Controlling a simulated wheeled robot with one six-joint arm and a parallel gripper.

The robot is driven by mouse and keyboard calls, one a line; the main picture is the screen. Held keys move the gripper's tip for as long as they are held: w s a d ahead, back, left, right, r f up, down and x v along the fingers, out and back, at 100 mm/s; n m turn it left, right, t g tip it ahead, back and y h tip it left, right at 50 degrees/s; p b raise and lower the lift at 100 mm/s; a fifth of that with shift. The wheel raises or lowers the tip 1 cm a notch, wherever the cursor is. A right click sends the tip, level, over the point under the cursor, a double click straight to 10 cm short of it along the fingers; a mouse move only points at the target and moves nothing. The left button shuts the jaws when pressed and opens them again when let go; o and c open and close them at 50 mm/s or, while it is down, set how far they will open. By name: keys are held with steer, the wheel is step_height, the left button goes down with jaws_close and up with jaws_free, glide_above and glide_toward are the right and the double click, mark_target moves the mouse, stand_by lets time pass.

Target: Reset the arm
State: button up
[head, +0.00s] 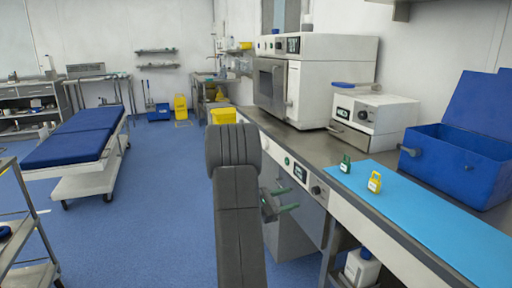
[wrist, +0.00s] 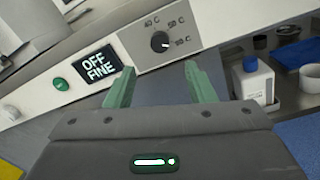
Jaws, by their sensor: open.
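My gripper (wrist: 160,88) is open, with two green fingers apart and nothing between them in the wrist view. In the head view my gripper (head: 284,198) shows beside my dark grey arm, in front of the counter's side. In the wrist view the fingers point toward the counter's front panel, just below a black knob (wrist: 160,41) with temperature marks. A display (wrist: 97,66) reading "OFF FINE" and a green button (wrist: 61,84) are to the left of the knob. Part of my arm is hidden behind its own upper link in the head view.
A white bottle (wrist: 252,80) stands on a shelf below. A blue bed (head: 75,135) is left; open floor lies between.

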mark_target(313, 192)
steer(key=x, duration=0.8)
steer(key=shift+d, duration=0.3)
steer(key=shift+w, duration=0.1)
steer(key=shift+a+f, duration=0.1)
